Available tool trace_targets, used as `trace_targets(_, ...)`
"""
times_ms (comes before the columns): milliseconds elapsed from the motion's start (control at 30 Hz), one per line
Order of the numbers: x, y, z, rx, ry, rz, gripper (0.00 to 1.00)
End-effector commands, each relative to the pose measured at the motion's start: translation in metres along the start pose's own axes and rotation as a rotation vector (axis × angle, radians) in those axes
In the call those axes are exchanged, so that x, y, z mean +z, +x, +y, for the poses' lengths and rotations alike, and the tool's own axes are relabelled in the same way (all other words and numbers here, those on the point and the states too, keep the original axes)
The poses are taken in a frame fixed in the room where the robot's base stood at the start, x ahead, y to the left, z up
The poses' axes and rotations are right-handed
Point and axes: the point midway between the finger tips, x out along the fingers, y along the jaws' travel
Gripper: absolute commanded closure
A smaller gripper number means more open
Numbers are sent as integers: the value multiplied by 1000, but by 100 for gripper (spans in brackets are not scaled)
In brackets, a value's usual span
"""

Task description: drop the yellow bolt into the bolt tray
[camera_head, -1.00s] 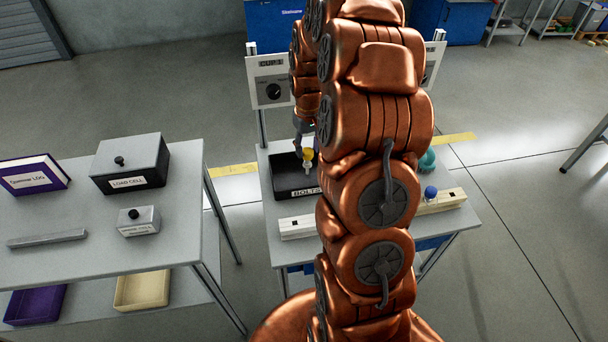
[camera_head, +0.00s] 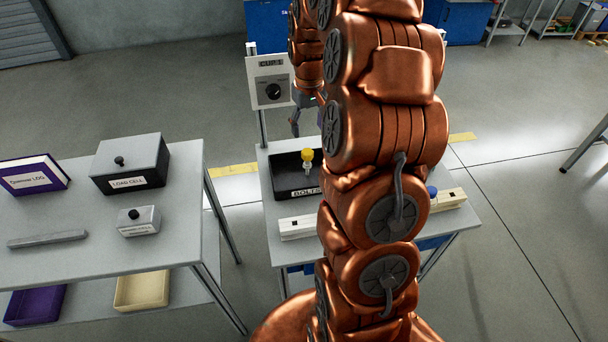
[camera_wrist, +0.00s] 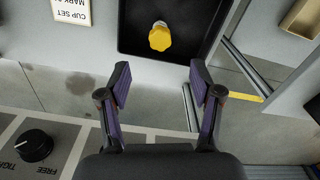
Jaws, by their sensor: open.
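The yellow bolt (camera_head: 307,155) is in the black bolt tray (camera_head: 281,188), which bears a BOLTS label. In the wrist view the yellow bolt head (camera_wrist: 160,37) shows inside the dark tray (camera_wrist: 128,32), clear of its walls. Its shank is mostly hidden there. My gripper (camera_head: 308,118) is above and behind the tray, apart from the bolt. In the wrist view my gripper (camera_wrist: 158,80) has its two fingers spread wide with nothing between them.
A panel with a knob (camera_head: 272,90) stands on posts behind the tray. A white block (camera_head: 298,227) lies in front of the tray. A side table (camera_head: 100,235) at the left holds a LOAD CELL box (camera_head: 130,163). My arm hides the middle of the bench.

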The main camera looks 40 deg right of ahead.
Motion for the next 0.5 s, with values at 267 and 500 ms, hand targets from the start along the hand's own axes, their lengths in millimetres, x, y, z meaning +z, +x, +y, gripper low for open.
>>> trace_targets(267, 0, -34, 0, 0, -1, 0, 35)
trace_targets(500, 0, -41, 0, 0, 0, 0, 35)
